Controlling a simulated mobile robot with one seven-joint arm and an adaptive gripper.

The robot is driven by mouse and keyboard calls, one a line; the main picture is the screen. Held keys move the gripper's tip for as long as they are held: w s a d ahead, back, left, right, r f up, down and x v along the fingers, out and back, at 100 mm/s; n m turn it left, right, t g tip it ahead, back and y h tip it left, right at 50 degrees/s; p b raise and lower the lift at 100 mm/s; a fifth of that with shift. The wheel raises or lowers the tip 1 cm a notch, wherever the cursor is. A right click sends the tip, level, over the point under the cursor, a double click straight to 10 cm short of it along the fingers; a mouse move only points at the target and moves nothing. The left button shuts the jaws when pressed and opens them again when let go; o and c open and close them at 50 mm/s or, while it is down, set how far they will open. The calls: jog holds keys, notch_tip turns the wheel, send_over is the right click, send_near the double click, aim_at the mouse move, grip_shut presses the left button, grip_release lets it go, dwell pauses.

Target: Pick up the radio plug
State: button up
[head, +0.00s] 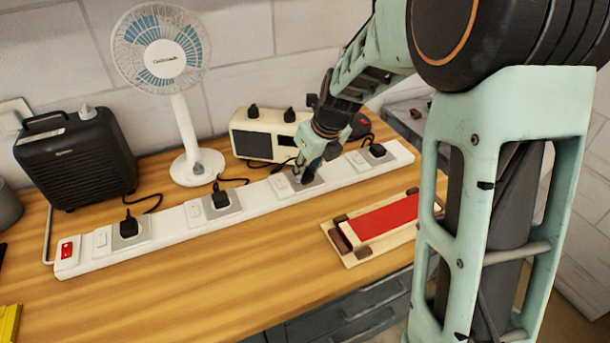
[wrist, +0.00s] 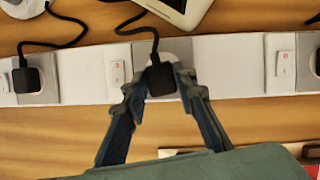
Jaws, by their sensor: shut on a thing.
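The radio plug (wrist: 160,79) is black, with a cord running from it up toward the cream radio (head: 265,138). In the wrist view it sits between my fingertips over a grey socket plate of the white power strip (head: 180,222). My gripper (head: 305,172) is shut on the plug, with a finger on each side. In the head view it points down at the third socket from the left, and the fingers mostly hide the plug. I cannot tell whether the plug's pins are in the socket.
Other black plugs sit in the strip: two to the left (head: 129,226) (head: 221,198) and one to the right (head: 377,150). A fan (head: 178,120) and a black heater-like box (head: 75,157) stand behind. A red-topped board (head: 385,217) lies in front. Bare wood is front left.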

grip_shut()
jog(key=shift+r, duration=0.15)
jog(key=shift+r+p, duration=0.9)
jog(key=shift+p, duration=0.05)
jog(key=s+r+p, duration=1.1)
jog(key=s, duration=0.3)
jog(key=shift+a, duration=0.4)
jog(key=shift+w+f, duration=0.1)
jog(key=shift+w+d+f+g+h, duration=0.15)
jog(key=shift+w+f+g+h, duration=0.15)
jog(key=shift+w+f, duration=1.6)
jog(key=shift+w+d+f+g+h, duration=0.15)
jog(key=shift+w+f+g, duration=0.4)
jog(key=shift+w, duration=2.5)
jog(key=shift+w+d+f+g+h, duration=0.2)
jog(key=shift+w+f, duration=1.25)
jog(key=shift+w, duration=1)
